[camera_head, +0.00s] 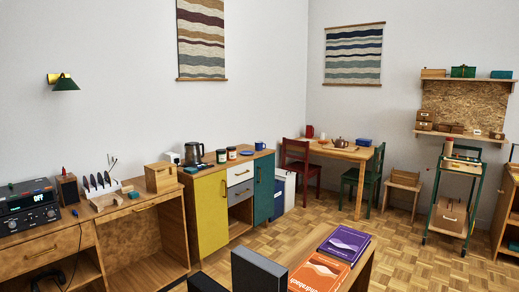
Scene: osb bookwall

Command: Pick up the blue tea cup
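A small blue cup (260,146) stands at the right end of the top of the sideboard (211,209), against the back wall. It is small in the picture, and its fine shape is hard to make out. Neither of my grippers can be made out in the head view, and nothing is seen touching the cup.
Two dark blocky shapes (258,272) show at the bottom edge; I cannot tell what they are. A low wooden table (363,268) with books (320,272) is in front. The sideboard also holds a kettle (194,153) and jars (221,156). Parquet floor (400,248) is open at right.

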